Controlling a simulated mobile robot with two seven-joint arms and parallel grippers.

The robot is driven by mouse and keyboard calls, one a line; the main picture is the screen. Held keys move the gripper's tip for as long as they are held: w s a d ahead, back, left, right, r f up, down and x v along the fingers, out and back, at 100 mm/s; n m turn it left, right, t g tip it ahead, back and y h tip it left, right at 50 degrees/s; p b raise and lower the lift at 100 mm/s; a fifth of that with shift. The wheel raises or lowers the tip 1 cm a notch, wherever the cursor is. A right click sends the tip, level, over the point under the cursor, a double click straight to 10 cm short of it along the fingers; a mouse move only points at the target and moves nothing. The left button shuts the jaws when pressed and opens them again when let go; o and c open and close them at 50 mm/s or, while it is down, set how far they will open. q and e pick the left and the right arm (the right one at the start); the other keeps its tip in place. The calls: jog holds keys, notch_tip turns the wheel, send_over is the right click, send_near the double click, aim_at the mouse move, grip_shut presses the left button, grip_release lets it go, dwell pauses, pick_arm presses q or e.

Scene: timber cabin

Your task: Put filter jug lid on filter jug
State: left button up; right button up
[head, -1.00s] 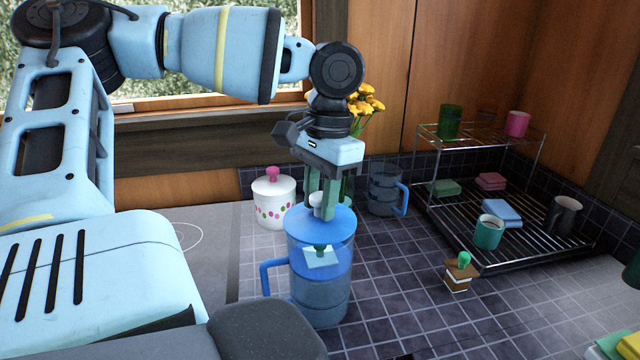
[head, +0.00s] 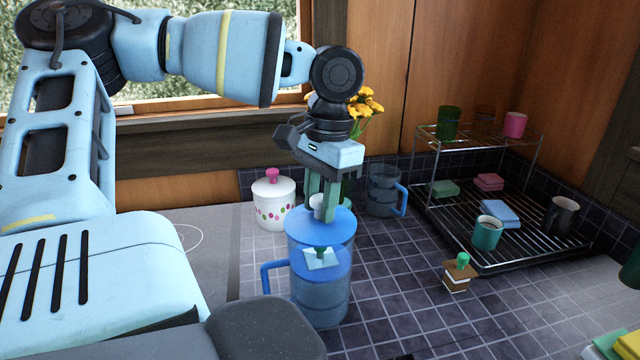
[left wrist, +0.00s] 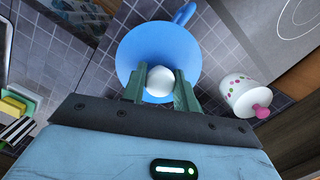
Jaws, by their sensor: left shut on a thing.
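The filter jug (head: 320,302) is a see-through blue jug, upright on the tiled counter, with its handle on the left. The filter jug lid (head: 302,226) is a round blue disc with a white knob, over the jug's top. My left gripper (head: 322,208) points down from above and is shut on the lid's knob. In the left wrist view the knob is between the fingers of the left gripper (left wrist: 160,84), and the lid (left wrist: 158,42) hides most of the jug. I cannot tell whether the lid touches the rim all round. My right gripper is not in view.
A wire dish rack (head: 530,232) with cups and sponges is at right.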

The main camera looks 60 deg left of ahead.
pick_arm(q)
jog(key=shift+f, duration=0.5)
jog(key=shift+f, duration=0.2)
jog(key=o, duration=1.1)
jog(key=shift+w+r, duration=0.15)
jog(key=shift+r, duration=1.15)
jog(key=shift+w+r, duration=0.2)
jog(key=shift+r, duration=1.1)
jog(key=shift+w+r, duration=0.15)
jog(key=shift+r, duration=1.15)
jog(key=shift+f, duration=0.1)
